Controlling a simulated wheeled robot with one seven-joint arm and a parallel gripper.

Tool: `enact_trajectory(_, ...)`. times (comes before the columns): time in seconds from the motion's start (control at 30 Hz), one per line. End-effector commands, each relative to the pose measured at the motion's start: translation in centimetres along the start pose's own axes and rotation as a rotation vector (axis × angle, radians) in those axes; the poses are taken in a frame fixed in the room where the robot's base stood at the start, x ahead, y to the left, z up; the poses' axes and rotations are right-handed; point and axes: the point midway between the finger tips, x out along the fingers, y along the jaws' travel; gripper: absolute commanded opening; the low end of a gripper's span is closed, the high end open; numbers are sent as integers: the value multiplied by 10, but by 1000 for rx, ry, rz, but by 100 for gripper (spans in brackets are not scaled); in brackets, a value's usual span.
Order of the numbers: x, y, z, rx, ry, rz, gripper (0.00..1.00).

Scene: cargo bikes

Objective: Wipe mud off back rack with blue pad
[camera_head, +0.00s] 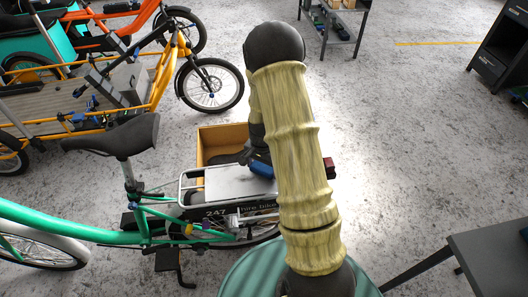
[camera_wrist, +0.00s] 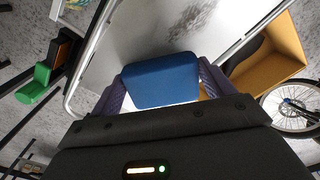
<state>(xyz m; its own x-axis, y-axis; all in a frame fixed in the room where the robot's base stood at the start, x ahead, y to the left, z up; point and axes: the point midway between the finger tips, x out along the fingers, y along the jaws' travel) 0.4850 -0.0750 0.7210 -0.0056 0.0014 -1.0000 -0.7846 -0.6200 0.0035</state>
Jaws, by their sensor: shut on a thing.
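The back rack (camera_head: 225,184) of the green bike is a pale flat plate in a silver tube frame, marked 247 on its side. My gripper (camera_wrist: 161,80) is shut on the blue pad (camera_wrist: 162,84), with one purple finger on each side. In the head view the blue pad (camera_head: 261,169) is at the right part of the rack, partly hidden by my arm. In the wrist view the rack plate (camera_wrist: 120,40) lies behind the pad, with a dark smear of mud (camera_wrist: 183,15) beyond its upper edge. I cannot tell whether the pad touches the plate.
An open wooden box (camera_head: 222,136) stands just behind the rack. The green bike's saddle (camera_head: 115,137) rises to the left. A yellow cargo bike (camera_head: 160,75) stands farther back. A dark table (camera_head: 490,262) is at the lower right.

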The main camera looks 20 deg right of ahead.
Motion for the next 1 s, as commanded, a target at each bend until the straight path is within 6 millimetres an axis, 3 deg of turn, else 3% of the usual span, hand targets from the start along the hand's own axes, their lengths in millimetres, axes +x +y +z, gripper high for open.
enact_trajectory(0.03,-14,-1,-1,0,5,-4,60)
enact_trajectory(0.6,-64,0,-1,1,4,-3,60)
enact_trajectory(1.0,-69,0,-1,1,3,-3,60)
